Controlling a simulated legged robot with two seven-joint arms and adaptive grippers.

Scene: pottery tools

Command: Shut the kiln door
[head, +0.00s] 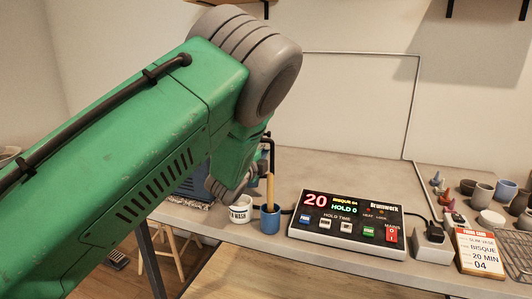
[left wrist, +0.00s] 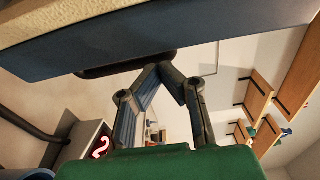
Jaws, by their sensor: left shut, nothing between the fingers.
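In the left wrist view the kiln door (left wrist: 200,38) is a thick blue panel with a cream lining edge, crossing the top of the picture at a slant. A dark handle (left wrist: 110,67) runs along its lower edge. My left gripper (left wrist: 166,72) is shut and empty, its fingertips close together at the handle and panel edge; I cannot tell whether they touch. In the head view my green left arm hides most of the kiln; only a blue patch (head: 190,187) that seems part of it shows below the arm. My right gripper is not in view.
On the grey worktop stand a kiln controller (head: 346,220) reading 20, a blue cup (head: 270,223) with a wooden-handled tool, and a white wash pot (head: 241,214). A firing card (head: 480,252) and small pots (head: 482,195) are at the right. The worktop behind the controller is clear.

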